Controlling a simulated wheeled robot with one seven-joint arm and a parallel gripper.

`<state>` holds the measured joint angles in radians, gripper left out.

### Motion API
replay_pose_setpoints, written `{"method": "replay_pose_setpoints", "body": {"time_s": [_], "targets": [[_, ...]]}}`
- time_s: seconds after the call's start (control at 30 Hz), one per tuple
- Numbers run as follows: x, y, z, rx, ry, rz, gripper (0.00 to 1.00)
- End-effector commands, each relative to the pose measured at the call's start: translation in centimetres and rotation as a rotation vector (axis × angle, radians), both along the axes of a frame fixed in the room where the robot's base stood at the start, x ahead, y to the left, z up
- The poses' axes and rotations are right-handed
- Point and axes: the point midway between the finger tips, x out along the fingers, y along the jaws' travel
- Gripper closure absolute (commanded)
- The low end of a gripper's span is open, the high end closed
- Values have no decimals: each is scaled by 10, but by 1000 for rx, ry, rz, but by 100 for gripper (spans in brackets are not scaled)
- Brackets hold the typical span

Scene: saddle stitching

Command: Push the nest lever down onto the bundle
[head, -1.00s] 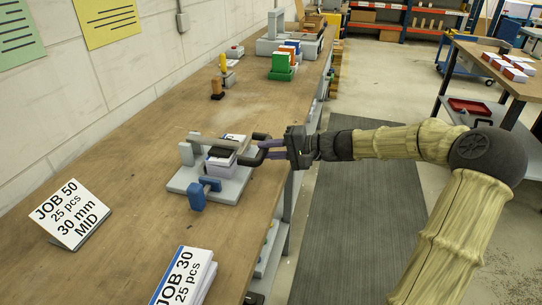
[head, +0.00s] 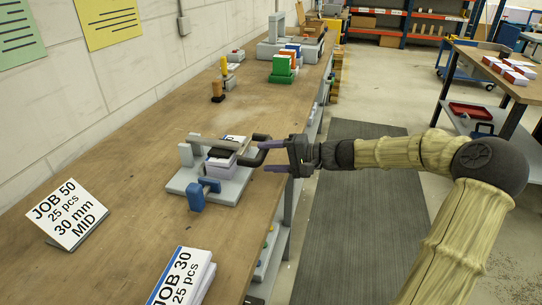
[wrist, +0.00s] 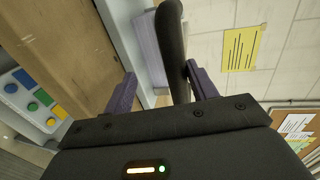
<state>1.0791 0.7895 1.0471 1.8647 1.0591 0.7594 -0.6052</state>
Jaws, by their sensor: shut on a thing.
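The nest lever (head: 213,142) is a grey bar over the light grey nest base (head: 232,193). It lies about level, with a black pad low over the bundle (head: 222,169), a pale stack. I cannot tell whether the pad touches it. The lever's dark curved handle (head: 260,139) reaches right, toward my gripper (head: 274,156). In the wrist view the handle (wrist: 172,40) runs between the fingers of my gripper (wrist: 160,82), close to the right-hand finger. My gripper is shut on the handle. The bundle is partly hidden by the lever.
A blue clamp (head: 203,193) stands at the front of the base. Stamps and green blocks (head: 282,68) stand farther back. The left bench area is mostly clear.

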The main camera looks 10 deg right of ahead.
Motion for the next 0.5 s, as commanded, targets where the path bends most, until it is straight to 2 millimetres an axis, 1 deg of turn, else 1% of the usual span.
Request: {"method": "replay_pose_setpoints", "body": {"time_s": [0.03,0.17,0.27,0.37,0.5], "targets": [[-2,0,-6,-7,9,3,57],[-3,-2,-5,-8,9,3,57],[-7,-10,-3,-8,9,0,57],[-14,-24,1,-8,8,-4,57],[-26,-48,9,-6,5,-6,57]]}}
